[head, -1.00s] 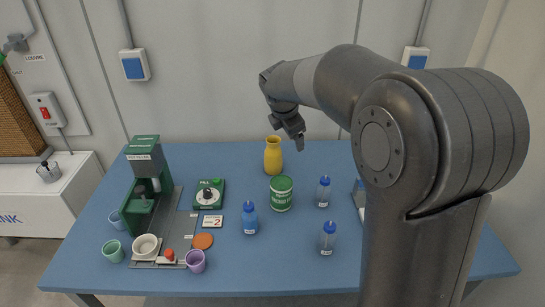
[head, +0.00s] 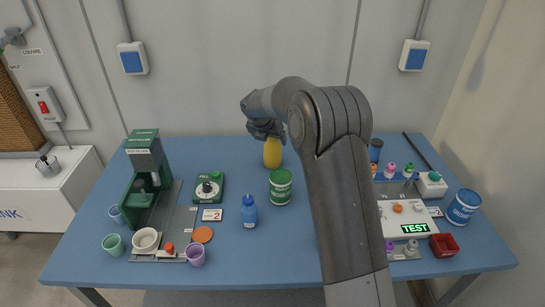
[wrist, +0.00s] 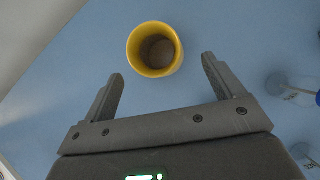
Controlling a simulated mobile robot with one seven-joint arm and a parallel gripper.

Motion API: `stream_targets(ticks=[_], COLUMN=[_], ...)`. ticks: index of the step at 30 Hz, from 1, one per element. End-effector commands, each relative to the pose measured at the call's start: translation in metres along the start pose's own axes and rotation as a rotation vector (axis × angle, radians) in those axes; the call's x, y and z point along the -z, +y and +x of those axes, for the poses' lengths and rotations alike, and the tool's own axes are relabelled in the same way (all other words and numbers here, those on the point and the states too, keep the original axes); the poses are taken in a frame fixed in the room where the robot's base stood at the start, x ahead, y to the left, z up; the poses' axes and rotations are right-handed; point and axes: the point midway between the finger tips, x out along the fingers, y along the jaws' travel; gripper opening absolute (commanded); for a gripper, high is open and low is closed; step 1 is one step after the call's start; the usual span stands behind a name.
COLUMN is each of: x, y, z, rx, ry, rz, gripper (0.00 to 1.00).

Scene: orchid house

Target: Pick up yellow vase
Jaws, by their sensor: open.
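The yellow vase (head: 272,154) stands upright at the back middle of the blue table. Its upper part is hidden behind my gripper (head: 266,132) in the head view. In the wrist view the yellow vase (wrist: 134,50) is seen from above, with its round open mouth showing. My gripper (wrist: 160,85) is open there, and its two fingers point toward the vase. The vase lies just past the fingertips, roughly centred between them and a little to the left. Nothing is between the fingers.
A green can (head: 281,188) and a blue bottle (head: 249,212) stand in front of the vase. A green machine (head: 146,178) and cups are at the left. A test device (head: 405,220) is at the right. Clear bottles (wrist: 290,88) lie right in the wrist view. The wall is behind.

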Motion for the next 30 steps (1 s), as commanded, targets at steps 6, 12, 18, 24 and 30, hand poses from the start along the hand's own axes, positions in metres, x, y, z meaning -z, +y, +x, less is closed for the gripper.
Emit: stream_targets(ticks=[6, 12, 18, 24, 30], x=[0.002, 0.002, 0.002, 0.002, 0.002], y=[0.0, 0.001, 0.001, 0.001, 0.001], z=[0.018, 0.048, 0.055, 0.055, 0.055], rx=[0.001, 0.0, -0.001, -0.001, -0.001], ry=[0.001, 0.0, -0.001, -0.001, -0.001], rz=[0.0, 0.001, 0.001, 0.001, 0.001], gripper=[0.86, 0.86, 0.86, 0.78, 0.61])
